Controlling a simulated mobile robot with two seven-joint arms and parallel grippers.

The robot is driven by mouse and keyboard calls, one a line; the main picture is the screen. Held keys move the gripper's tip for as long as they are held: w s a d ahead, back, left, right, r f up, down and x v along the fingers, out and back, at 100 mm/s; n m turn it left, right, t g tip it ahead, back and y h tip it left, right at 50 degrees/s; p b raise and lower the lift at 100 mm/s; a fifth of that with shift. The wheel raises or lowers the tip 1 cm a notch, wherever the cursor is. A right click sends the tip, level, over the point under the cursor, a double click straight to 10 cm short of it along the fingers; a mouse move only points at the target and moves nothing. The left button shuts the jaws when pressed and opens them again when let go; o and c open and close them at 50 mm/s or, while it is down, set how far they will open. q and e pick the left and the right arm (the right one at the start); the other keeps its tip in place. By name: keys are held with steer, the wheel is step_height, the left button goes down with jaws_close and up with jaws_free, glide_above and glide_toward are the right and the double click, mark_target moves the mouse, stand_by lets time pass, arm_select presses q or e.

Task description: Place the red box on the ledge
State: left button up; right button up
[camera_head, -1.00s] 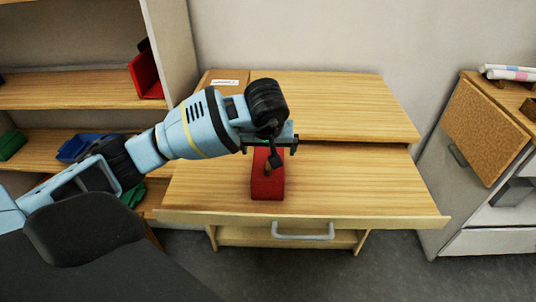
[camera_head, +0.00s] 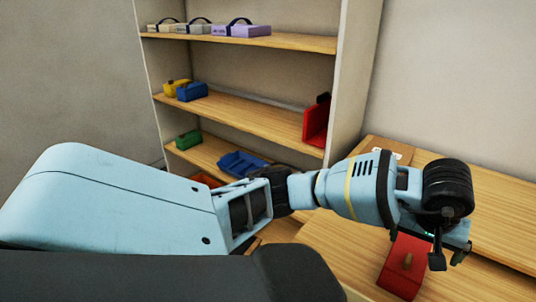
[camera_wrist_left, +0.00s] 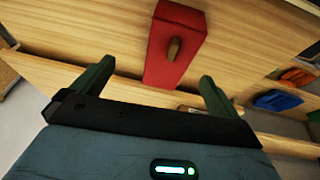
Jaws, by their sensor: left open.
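The red box (camera_head: 403,268), with a small brown knob, rests on the lower wooden top of the desk at bottom right in the head view. My left gripper (camera_head: 437,247) is over or just beside it, partly hiding it. The left wrist view shows the red box (camera_wrist_left: 165,72) between and beyond the two open green fingers (camera_wrist_left: 155,88), with nothing clearly gripped. The raised wooden ledge (camera_head: 490,215) runs along the back of the desk, behind my gripper. My right gripper is not in view.
A tall shelf unit (camera_head: 345,75) stands left of the desk.

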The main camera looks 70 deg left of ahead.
arm_select(q)
steer(key=s+d+f+h, duration=0.1)
steer(key=d+f, duration=0.1)
steer(key=d, duration=0.1)
steer(key=s+d+f+g+h, duration=0.1)
steer(key=s+d+f+h, duration=0.1)
steer(key=d, duration=0.1)
steer(key=s+d+f+n+g+h, duration=0.1)
steer(key=d+f, duration=0.1)
steer(key=shift+s+d+f, duration=0.2)
steer(key=shift+d+f, duration=0.2)
steer(key=s+d+n+h, duration=1.2)
steer(key=d+n+h, duration=0.3)
steer(key=d, duration=0.2)
steer(key=s+a+f+n+t+y, duration=0.2)
steer(key=a+f+n+t+y, duration=0.4)
steer(key=n, duration=1.1)
steer(key=s+a+f+n+t+y, duration=0.1)
steer(key=a+f+n+t+y, duration=0.5)
steer(key=n, duration=1.1)
steer(key=s+a+f+n+g+y, duration=0.1)
steer(key=s+a+f+n+g, duration=0.1)
steer(key=s+f+n, duration=0.5)
steer(key=s+a+f+n+g+y, duration=0.2)
steer(key=s+f+n, duration=0.5)
steer(key=s, duration=0.6)
steer(key=a+f+g, duration=0.1)
steer(key=g, duration=0.1)
steer(key=shift+s+a+g+y, duration=0.25)
steer(key=shift+a+g+y, duration=0.05)
